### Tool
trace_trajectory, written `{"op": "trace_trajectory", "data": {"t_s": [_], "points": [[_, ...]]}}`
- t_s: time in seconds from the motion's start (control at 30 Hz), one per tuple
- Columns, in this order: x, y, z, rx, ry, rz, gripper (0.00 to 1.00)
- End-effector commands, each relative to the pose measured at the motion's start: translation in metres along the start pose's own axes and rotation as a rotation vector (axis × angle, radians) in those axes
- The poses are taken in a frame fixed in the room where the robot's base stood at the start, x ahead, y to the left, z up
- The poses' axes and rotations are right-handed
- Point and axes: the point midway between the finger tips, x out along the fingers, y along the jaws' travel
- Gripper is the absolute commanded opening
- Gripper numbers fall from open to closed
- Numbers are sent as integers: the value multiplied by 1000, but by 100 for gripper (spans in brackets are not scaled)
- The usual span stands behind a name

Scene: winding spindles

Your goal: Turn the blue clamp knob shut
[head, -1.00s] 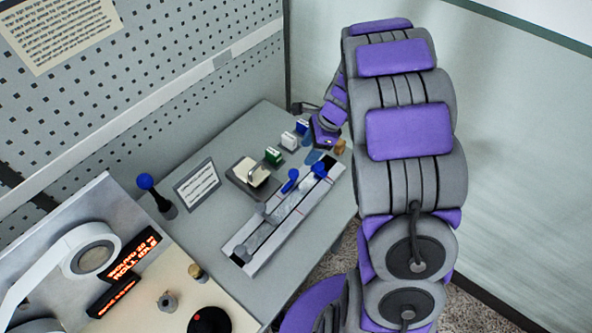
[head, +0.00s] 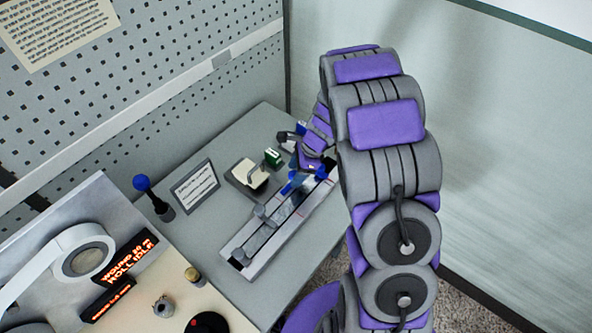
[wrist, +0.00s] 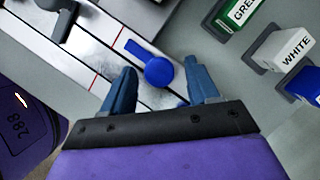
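The blue clamp knob (wrist: 159,72) has a round hub with a short lever that points up and left in the wrist view. It sits on a silver rail fixture (wrist: 98,50) marked with red lines. In the head view the blue knob (head: 290,186) shows at the rail's far part, close to my gripper. My gripper (wrist: 160,84) is open, its two blue fingers spread on either side of the knob's hub. I see a gap between each finger and the hub; I cannot tell the height above it.
Green (wrist: 233,14), white (wrist: 285,46) and blue (wrist: 304,82) labelled blocks stand right of the knob in the wrist view. A grey clamp (wrist: 57,14) sits along the rail. A sign (head: 195,186) and blue-balled lever (head: 142,183) stand left.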

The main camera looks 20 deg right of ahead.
Motion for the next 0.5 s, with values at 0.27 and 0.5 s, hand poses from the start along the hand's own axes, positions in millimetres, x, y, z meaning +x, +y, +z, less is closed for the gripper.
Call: {"op": "trace_trajectory", "data": {"t_s": [0.27, 0.5], "points": [[0, 0, 0, 0, 0, 0, 33], [0, -1, 0, 0, 0, -1, 10]]}}
